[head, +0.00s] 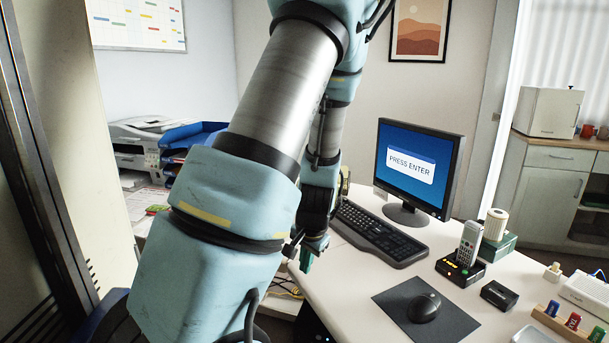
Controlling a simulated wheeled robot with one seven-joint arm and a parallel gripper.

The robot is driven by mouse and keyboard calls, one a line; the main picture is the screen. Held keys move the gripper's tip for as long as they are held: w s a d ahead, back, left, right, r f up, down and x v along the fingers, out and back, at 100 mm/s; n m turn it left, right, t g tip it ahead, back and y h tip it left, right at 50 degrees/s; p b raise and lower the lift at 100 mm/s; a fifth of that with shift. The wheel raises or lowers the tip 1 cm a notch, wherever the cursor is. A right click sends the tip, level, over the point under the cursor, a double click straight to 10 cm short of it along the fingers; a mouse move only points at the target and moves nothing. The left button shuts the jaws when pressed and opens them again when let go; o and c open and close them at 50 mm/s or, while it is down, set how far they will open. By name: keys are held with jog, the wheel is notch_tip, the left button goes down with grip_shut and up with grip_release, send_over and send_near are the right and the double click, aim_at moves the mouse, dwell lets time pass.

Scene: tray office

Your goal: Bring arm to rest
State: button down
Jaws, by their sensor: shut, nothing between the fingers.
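My arm fills the middle of the head view, its pale blue and silver links folded so that the far part hangs down behind the near part. My gripper (307,258) is at the lower end of the hanging part, pointing down at the left edge of the white desk (350,285). Its small green tips look shut, with nothing seen between them. Part of the gripper and wrist is hidden behind my near arm link.
A keyboard (378,234) lies close to the right of my gripper, with a monitor (418,165) reading PRESS ENTER behind it. A mouse (424,307), a cordless phone (468,245) and small items stand further right. Blue paper trays (195,135) and a printer (135,150) are left.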

jog(key=s+a+r+n+g+h, duration=0.1)
jog(key=s+a+r+n, duration=0.5)
jog(key=s+r, duration=0.4)
jog(key=shift+a+r+g, duration=0.4)
jog(key=shift+a+r, duration=0.05)
jog(key=shift+r, duration=0.15)
